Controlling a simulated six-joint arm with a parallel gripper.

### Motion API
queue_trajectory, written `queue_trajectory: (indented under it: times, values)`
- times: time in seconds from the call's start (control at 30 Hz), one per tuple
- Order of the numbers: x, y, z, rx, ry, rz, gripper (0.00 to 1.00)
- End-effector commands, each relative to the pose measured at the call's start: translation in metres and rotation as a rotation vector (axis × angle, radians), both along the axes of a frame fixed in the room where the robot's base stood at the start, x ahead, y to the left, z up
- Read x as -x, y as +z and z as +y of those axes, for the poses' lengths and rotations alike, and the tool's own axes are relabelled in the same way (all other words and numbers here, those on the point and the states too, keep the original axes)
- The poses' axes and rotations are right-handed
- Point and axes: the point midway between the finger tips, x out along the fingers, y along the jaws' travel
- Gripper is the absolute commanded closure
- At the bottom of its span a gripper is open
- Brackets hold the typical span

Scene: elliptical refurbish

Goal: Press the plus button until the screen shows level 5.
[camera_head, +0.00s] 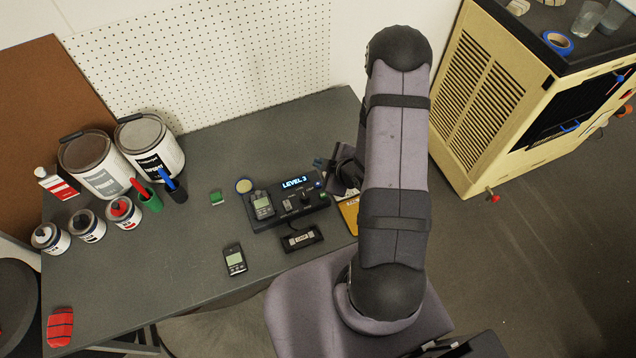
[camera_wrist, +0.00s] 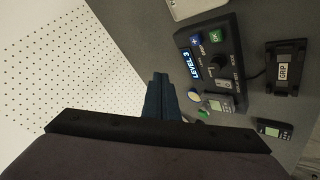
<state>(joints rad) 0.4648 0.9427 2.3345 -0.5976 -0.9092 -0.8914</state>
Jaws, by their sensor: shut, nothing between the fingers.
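The dark control console (camera_head: 265,218) sits on the grey table, and its lit screen (camera_head: 297,183) reads LEVEL 3. In the wrist view the screen (camera_wrist: 192,66) also reads LEVEL 3. The blue plus button (camera_wrist: 196,40) is at the console's corner beside the green OK button (camera_wrist: 215,37); the blue button (camera_head: 318,184) also shows in the head view. My gripper (camera_wrist: 160,80) is shut and empty, apart from the plus button and off to the screen side of the console. In the head view my arm partly hides the gripper.
A black GRIP pad (camera_head: 302,238) lies in front of the console, and a handheld meter (camera_head: 235,260) lies left of it. Paint cans (camera_head: 97,165) and small jars stand at the left. A pegboard (camera_head: 200,75) rises behind the table.

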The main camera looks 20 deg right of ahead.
Motion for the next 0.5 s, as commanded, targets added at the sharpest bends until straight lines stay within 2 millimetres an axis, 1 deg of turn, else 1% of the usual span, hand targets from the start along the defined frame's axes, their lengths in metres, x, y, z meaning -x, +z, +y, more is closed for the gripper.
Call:
queue_trajectory:
  times: [0.27,0.5]
  values:
    - [0.0,-0.018,0.0,0.0,0.0,0.0,1.0]
    - [0.0,-0.046,0.0,0.0,-0.001,0.002,1.0]
